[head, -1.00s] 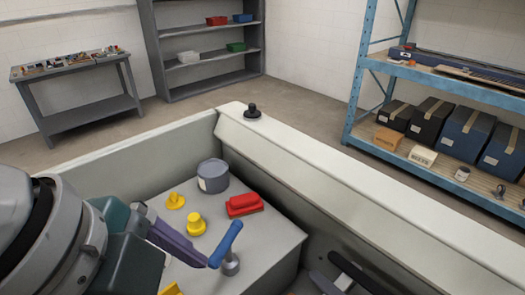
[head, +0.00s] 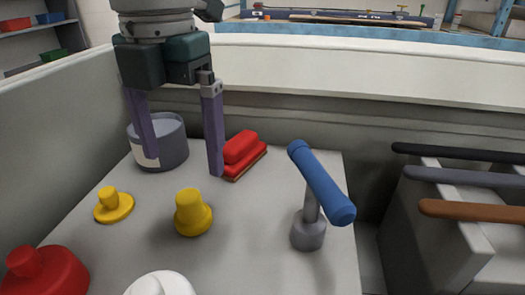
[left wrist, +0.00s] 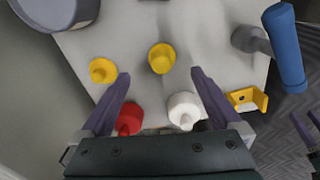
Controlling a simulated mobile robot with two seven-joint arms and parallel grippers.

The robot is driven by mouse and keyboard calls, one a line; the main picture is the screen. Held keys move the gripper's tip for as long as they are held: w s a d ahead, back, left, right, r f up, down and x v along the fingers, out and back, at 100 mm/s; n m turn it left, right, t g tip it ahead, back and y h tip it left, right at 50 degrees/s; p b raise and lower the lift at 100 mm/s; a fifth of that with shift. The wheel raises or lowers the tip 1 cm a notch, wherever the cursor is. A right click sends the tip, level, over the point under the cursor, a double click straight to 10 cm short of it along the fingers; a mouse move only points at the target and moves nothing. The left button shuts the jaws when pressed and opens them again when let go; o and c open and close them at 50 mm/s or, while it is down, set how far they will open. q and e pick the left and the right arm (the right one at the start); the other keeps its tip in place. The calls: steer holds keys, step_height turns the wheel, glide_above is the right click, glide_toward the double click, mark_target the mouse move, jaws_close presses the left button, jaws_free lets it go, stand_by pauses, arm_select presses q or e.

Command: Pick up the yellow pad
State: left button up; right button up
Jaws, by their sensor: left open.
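Two yellow knobbed pieces stand on the grey work surface (head: 255,255): a flat disc with a small knob (head: 113,206) at left and a taller, rounder piece (head: 193,213) near the middle. I cannot tell which is the yellow pad. In the left wrist view the flat one (left wrist: 103,70) is left and the taller one (left wrist: 162,58) lies just beyond the fingertips. My left gripper (head: 184,165) points down, open and empty, above the surface. In the left wrist view its spread fingers (left wrist: 160,76) touch neither piece.
A grey pot (head: 160,143) and a red brush (head: 243,155) stand at the back. A blue-handled tool (head: 322,182) stands at right. A red knobbed piece (head: 44,272) and a white one (head: 160,284) are in front. Pale walls border the surface at left and back.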

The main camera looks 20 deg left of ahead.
mark_target(189, 197)
arm_select(q)
steer(key=f, duration=0.3)
steer(key=shift+d+f, duration=0.2)
steer(key=shift+f, duration=0.1)
steer(key=f, duration=0.4)
steer(key=shift+s+f, duration=0.2)
steer(key=shift+s, duration=0.15)
steer(key=shift+a+f, duration=0.1)
steer(key=shift+f, duration=0.45)
steer(key=shift+c, duration=1.3)
steer(key=c, duration=1.2)
arm_select(e)
steer(key=shift+w+d, duration=0.2)
steer(key=shift+d, duration=0.15)
arm_select(q)
steer(key=shift+r, duration=0.15)
step_height(189, 197, up, 20)
steer(key=shift+f+p, duration=0.1)
steer(key=shift+p, duration=0.8)
arm_select(e)
steer(key=shift+r, duration=0.9)
